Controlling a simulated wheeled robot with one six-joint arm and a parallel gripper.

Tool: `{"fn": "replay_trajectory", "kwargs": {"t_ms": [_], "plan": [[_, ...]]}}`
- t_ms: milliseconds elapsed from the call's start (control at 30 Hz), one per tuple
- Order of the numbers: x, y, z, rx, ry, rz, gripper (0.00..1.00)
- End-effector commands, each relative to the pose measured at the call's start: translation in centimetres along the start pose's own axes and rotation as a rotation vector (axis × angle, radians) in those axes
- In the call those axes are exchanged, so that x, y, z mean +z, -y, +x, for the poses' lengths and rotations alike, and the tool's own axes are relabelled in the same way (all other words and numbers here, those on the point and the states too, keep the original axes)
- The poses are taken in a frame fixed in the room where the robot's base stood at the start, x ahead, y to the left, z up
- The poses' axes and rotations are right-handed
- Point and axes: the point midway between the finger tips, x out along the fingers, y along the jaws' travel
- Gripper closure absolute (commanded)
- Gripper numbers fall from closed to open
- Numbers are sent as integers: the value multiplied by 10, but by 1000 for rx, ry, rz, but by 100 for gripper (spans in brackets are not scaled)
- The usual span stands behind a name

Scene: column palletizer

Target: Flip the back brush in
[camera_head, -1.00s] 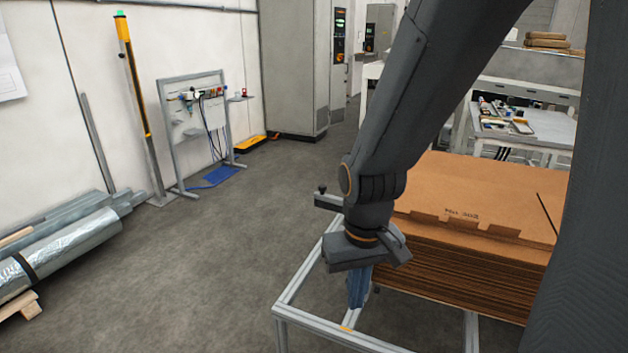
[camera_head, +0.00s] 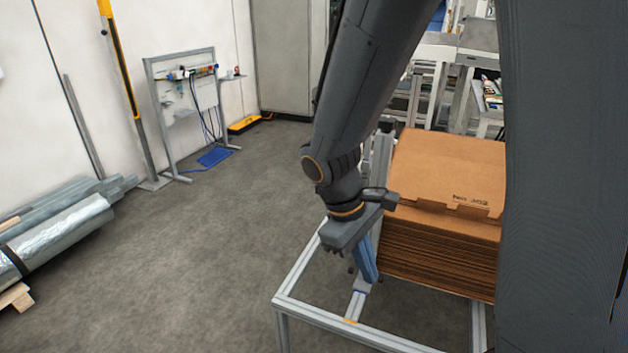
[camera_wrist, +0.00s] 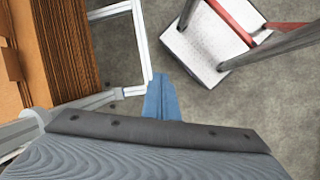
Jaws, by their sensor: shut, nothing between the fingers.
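My gripper (camera_head: 369,277) points down beside the left side of the cardboard stack, over the metal frame; its blue fingers are together and hold nothing. In the wrist view the shut fingers (camera_wrist: 160,98) show above the floor, close to a frame rail; I cannot tell whether they touch it. A grey upright post (camera_head: 379,152) stands behind my wrist at the stack's left side, with a dark piece at its top. I cannot make out brush bristles, so I cannot tell which part is the back brush; my arm hides part of this area.
The stack of brown cardboard blanks (camera_head: 450,165) sits on the aluminium frame (camera_head: 297,275). The wrist view shows a pale textured plate (camera_wrist: 205,45) with red and grey bars at upper right. The floor left of the frame is clear; foil-wrapped rolls (camera_head: 65,225) lie by the wall.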

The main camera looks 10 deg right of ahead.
Motion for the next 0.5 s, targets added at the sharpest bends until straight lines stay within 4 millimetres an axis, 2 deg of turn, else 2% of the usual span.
{"fn": "replay_trajectory", "kwargs": {"t_ms": [33, 167, 267, 300, 400, 500], "plan": [[-13, -8, 5, 79, 75, -159, 100], [-51, -44, -2, 326, 271, -534, 100], [-99, -65, -19, 544, 412, -779, 100], [-121, -70, -28, 632, 463, -863, 100], [-174, -71, -54, 844, 572, -1026, 100], [-218, -63, -76, 1016, 648, -1129, 100]]}}
